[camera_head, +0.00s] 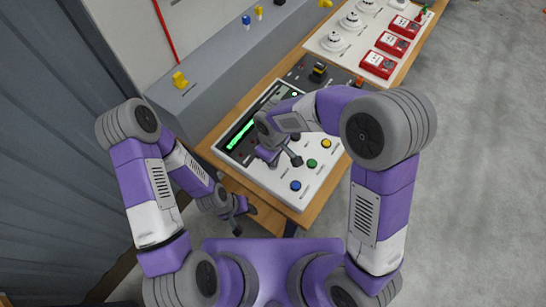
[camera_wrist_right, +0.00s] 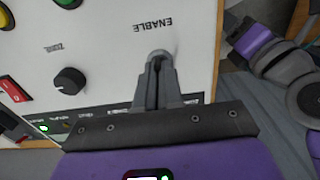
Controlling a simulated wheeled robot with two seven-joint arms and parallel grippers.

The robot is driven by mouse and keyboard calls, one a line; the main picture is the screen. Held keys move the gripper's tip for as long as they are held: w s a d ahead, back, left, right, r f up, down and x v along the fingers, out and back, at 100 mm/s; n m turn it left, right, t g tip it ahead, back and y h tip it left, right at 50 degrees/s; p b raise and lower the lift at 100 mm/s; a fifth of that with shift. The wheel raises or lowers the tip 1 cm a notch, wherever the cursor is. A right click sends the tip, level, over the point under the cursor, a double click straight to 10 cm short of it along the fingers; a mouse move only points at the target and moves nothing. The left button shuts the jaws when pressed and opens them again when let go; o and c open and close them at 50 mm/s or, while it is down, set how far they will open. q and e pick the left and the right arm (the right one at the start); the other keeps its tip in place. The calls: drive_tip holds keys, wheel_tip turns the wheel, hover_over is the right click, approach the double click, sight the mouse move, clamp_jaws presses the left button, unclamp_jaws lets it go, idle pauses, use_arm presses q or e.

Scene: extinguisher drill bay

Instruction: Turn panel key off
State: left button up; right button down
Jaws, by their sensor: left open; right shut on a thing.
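In the right wrist view, my right gripper (camera_wrist_right: 160,62) is shut on the panel key (camera_wrist_right: 160,52) beside the upside-down ENABLE label. The fingers cover most of the key, so its turn angle cannot be told. My left gripper (camera_head: 238,222) is open and empty, low beside the table's near left edge, away from the panel.
A black ZONE knob (camera_wrist_right: 70,81) and a red rocker switch (camera_wrist_right: 14,89) sit near the right fingers. Blue (camera_head: 296,185), green (camera_head: 312,163) and yellow (camera_head: 326,144) buttons line the panel's right side. Red call boxes (camera_head: 378,64) stand farther back. Open floor lies right.

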idle(0.4)
drive_tip(key=c, duration=1.3)
unclamp_jaws()
wheel_tip(320, 180, up, 8)
drive_tip(key=shift+f+p, duration=0.2)
drive_tip(key=shift+p, duration=0.3)
